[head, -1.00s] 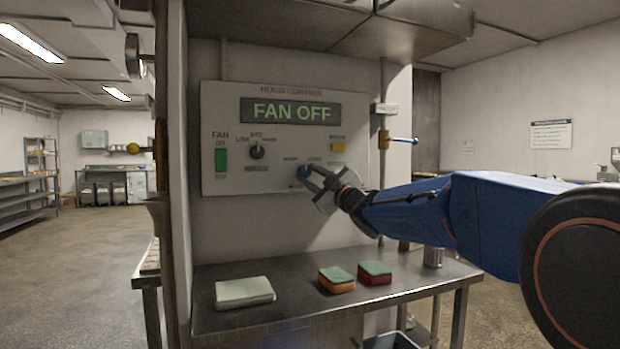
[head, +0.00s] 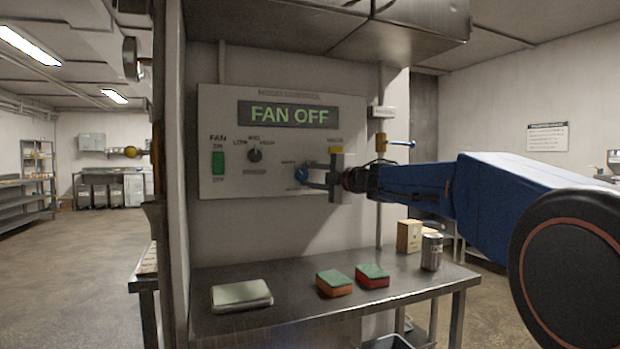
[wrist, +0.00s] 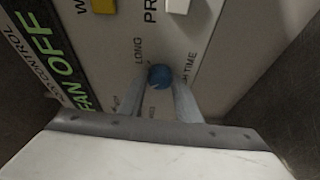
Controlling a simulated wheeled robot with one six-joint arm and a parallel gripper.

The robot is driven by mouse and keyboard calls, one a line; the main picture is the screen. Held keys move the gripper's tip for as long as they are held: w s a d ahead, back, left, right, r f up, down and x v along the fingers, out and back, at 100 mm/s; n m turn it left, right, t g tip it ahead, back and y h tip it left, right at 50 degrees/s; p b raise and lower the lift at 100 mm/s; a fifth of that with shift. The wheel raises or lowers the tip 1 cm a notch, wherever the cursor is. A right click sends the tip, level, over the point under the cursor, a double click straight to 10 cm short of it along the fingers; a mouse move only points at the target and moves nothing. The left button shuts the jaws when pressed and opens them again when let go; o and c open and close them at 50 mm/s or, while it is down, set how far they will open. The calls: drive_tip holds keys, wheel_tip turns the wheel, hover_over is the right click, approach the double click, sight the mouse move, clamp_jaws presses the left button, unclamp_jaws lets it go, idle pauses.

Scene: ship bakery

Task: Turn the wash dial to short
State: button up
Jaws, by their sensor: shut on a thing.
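The wash dial is a blue knob (head: 302,176) at the lower right of the pale hood control panel (head: 222,108). My gripper (head: 312,178) reaches it from the right and is shut on it. In the wrist view the blue knob (wrist: 160,77) sits between the two grey finger tips (wrist: 168,88). The word LONG is readable above left of the knob there, and part of a label ending in TIME is to its right. Other small labels below left are too blurred to read surely. The knob's pointer is hidden, so its setting cannot be told.
The display (head: 289,114) reads FAN OFF. A black fan knob (head: 254,155), green switch (head: 218,162) and yellow button (head: 336,149) are on the panel. Sponges (head: 334,284) and a can (head: 431,252) stand on the steel table (head: 225,325) below.

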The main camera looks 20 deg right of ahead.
drive_tip(key=shift+n, duration=0.3)
idle(0.4)
drive_tip(key=o, duration=1.1)
drive_tip(key=shift+c, duration=0.2)
drive_tip(key=v, duration=1.7)
drive_tip(key=shift+r, duration=0.2)
drive_tip(key=shift+s+d, duration=0.1)
drive_tip(key=shift+s, duration=0.05)
